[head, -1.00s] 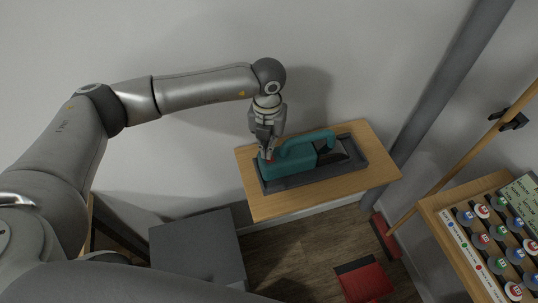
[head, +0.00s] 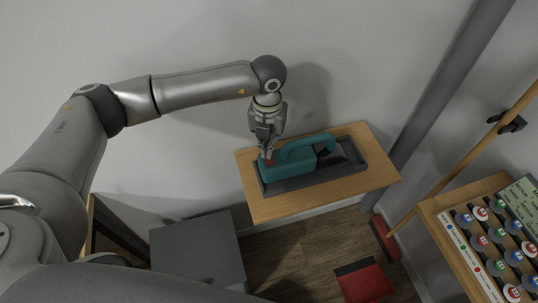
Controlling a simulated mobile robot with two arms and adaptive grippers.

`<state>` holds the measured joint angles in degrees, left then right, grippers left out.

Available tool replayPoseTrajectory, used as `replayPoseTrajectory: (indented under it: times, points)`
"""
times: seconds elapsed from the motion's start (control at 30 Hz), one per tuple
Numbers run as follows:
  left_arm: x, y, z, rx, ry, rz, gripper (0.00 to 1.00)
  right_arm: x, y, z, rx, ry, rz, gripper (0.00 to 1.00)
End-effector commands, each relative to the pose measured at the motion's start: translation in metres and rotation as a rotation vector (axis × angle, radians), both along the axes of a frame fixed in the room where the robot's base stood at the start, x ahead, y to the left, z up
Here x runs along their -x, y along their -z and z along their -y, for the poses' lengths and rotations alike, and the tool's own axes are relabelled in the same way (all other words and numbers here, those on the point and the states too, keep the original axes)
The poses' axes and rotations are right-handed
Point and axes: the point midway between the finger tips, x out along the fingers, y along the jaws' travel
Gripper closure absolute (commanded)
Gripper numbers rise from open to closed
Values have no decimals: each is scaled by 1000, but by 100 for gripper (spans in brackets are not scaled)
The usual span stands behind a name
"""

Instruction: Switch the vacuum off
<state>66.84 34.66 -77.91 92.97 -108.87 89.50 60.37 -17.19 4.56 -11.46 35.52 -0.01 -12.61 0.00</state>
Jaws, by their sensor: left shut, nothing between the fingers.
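The vacuum (head: 290,163) is a teal handheld unit with a looped handle and a dark, partly clear nose pointing right. It lies in a dark grey tray (head: 318,180) on a small wooden shelf. A small red spot, perhaps its switch (head: 269,162), shows at its left end. My left gripper (head: 267,153) is shut and empty. It points down at the vacuum's left end, with its fingertips right at the red spot. I cannot tell whether they touch it, and they partly hide it. My right gripper is not in view.
The wooden shelf (head: 262,208) stands against the wall. A grey box (head: 195,250) is below left. At the right are a grey pole (head: 440,93), a broom (head: 455,175), a red dustpan (head: 365,282) and a wooden board with several coloured round pieces (head: 447,222).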

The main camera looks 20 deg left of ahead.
Motion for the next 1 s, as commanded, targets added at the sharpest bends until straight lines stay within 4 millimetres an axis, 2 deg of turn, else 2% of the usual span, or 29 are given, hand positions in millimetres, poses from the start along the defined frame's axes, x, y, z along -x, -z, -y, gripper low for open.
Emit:
replayPoseTrajectory:
  times: [0.03,0.53,1.0]
  points:
    - [0,-7,0,1,0,1,100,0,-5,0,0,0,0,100]
    - [-1,-46,0,0,-1,2,100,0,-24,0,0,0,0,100]
    - [0,-47,0,0,-1,1,100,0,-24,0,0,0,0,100]
